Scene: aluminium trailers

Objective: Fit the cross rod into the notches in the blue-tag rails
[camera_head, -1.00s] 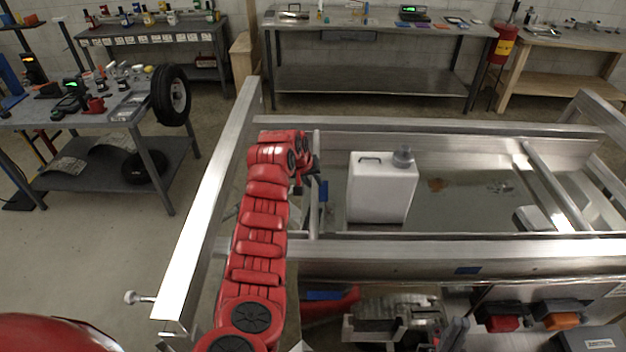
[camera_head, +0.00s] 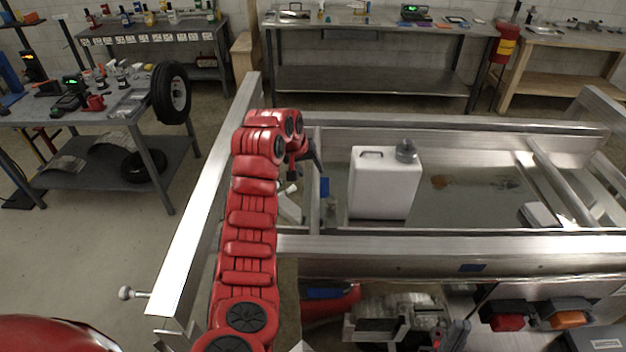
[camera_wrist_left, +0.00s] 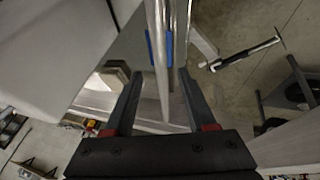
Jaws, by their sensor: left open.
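My left gripper (camera_head: 316,162) is partly hidden behind its red wrist in the head view, over the left end of the trailer frame. In the left wrist view its two dark fingers (camera_wrist_left: 162,98) are apart. A slim metal rod, which looks like the cross rod (camera_wrist_left: 157,55), runs lengthwise through the gap between them; I cannot tell whether it touches either finger. A blue tag (camera_wrist_left: 168,50) shows on metal just behind the rod. In the head view a blue tag (camera_head: 325,188) sits beside a crossbar (camera_head: 313,205). The notches cannot be made out. My right gripper is not in view.
A white canister (camera_head: 385,186) stands inside the frame, right of my left gripper. Another crossbar (camera_head: 560,182) lies further right. A long end beam (camera_head: 205,215) runs left of my arm. Benches (camera_head: 370,85) stand behind, with open floor between.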

